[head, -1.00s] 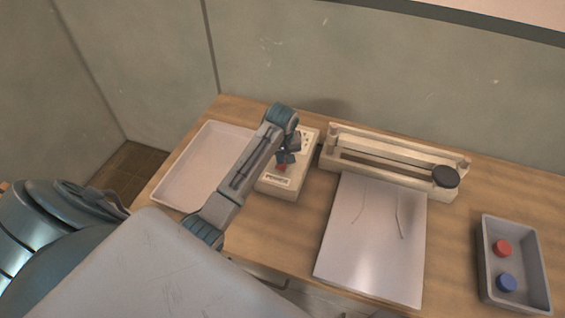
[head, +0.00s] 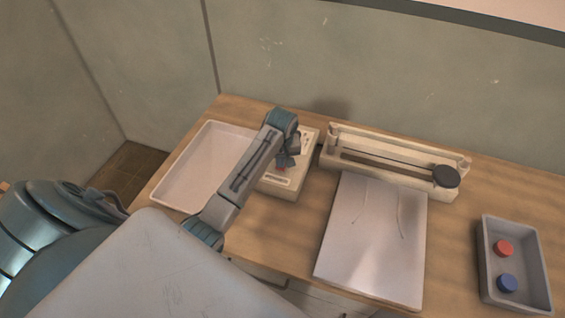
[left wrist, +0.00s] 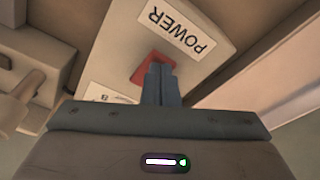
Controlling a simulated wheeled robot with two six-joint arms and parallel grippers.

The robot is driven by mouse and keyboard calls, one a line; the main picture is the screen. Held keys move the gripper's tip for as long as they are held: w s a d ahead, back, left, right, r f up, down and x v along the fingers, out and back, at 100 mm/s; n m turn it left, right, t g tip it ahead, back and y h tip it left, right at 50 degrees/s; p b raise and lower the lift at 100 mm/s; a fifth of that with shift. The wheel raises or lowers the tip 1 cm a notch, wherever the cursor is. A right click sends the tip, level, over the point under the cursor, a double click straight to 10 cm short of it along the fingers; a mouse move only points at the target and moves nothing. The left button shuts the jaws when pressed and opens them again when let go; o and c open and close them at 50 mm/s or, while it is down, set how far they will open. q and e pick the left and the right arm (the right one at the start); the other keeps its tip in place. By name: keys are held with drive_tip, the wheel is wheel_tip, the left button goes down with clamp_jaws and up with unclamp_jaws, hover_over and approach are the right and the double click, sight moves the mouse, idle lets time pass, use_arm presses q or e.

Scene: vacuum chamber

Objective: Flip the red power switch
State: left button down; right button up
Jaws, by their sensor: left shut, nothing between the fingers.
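The red power switch (left wrist: 150,68) sits on a cream box (head: 285,188) on the table, beside a white label (left wrist: 176,30) reading POWER. In the left wrist view my left gripper (left wrist: 161,70) is shut and empty, its fingertips over the switch and hiding part of it. I cannot tell for certain whether the tips touch it. In the head view the gripper (head: 284,163) is above the box and only a sliver of red shows. My right gripper is not in view.
A white tray (head: 172,182) lies left of the box. A cream sealer-like device with a black knob (head: 445,176) stands at the back right. A pale sheet (head: 372,250) lies before it. A grey bin (head: 520,275) holds a red cap (head: 502,248) and a blue cap (head: 507,283).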

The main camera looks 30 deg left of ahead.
use_arm(q)
drive_tip(key=shift+f, duration=0.3)
drive_tip(key=shift+r, duration=0.15)
wheel_tip(320, 180, up, 2)
drive_tip(key=shift+p, duration=0.55)
drive_tip(key=shift+r, duration=2.4)
